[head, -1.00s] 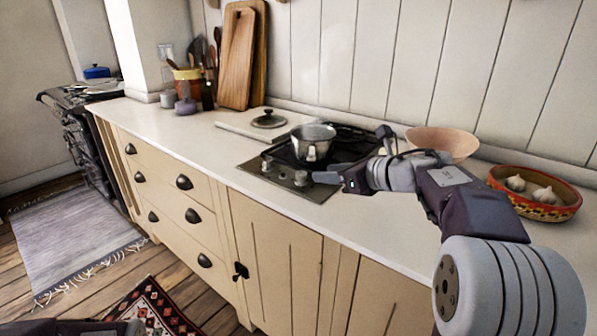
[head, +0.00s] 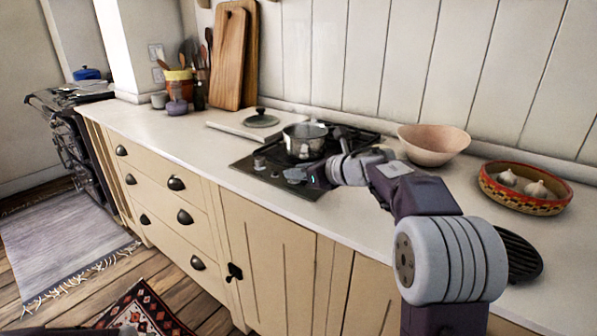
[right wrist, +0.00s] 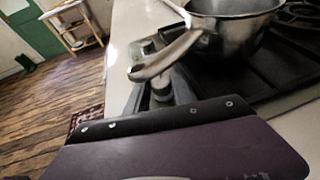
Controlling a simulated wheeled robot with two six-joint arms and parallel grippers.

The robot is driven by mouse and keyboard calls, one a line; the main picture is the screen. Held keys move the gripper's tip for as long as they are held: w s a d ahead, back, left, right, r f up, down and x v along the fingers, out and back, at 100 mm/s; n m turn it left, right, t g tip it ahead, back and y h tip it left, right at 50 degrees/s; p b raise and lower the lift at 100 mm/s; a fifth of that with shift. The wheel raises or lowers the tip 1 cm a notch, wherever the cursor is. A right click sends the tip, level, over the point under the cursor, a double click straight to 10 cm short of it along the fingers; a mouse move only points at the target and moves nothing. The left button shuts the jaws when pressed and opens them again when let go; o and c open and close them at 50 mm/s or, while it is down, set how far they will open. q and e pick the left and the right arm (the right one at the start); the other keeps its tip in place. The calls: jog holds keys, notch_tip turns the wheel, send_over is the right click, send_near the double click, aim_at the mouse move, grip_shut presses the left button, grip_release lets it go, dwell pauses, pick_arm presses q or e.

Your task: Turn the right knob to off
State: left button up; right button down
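The right knob (head: 293,175) is on the front strip of the black hob (head: 243,163), at my right gripper's fingertips. In the right wrist view this knob (right wrist: 161,88) shows as a pale, upright form between the two dark fingers. The fingers of my right gripper (right wrist: 160,98) are apart, one on each side of it; whether they touch it is unclear. In the head view my right gripper (head: 300,175) reaches in low from the right. The knob's pointer and setting are too small to read.
A steel saucepan (head: 302,142) stands on the hob, its handle (right wrist: 168,58) jutting close above the knob in the right wrist view. The left knob (head: 259,163) is nearby. A pink bowl (head: 433,147) and a dish of garlic (head: 535,205) stand to the right.

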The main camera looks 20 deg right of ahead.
jog(key=shift+h, duration=0.3)
jog(key=shift+s+a+m+t+h, duration=0.1)
jog(key=shift+a+m+t+h, duration=0.1)
jog(key=shift+m+h, duration=0.25)
jog(key=shift+a+m+t+h, duration=0.1)
jog(key=shift+m+t+h, duration=0.1)
jog(key=shift+m+h, duration=0.25)
jog(key=m+h+p, duration=0.2)
jog(key=shift+a+r+m+t+h, duration=0.15)
jog(key=shift+m+t+h, duration=0.15)
jog(key=m+h+p, duration=0.2)
jog(key=m+h, duration=0.1)
jog(key=m+h+p, duration=0.1)
jog(key=h+p, duration=0.1)
jog(key=shift+a+m, duration=0.3)
jog(key=shift+a, duration=0.05)
jog(key=shift+a+m+g+h+p, duration=0.1)
jog(key=shift+m+g+h+p, duration=1)
jog(key=shift+m+h+p, duration=0.7)
jog(key=c, duration=1.4)
grip_release()
jog(key=shift+o, duration=0.2)
jog(key=shift+h, duration=0.3)
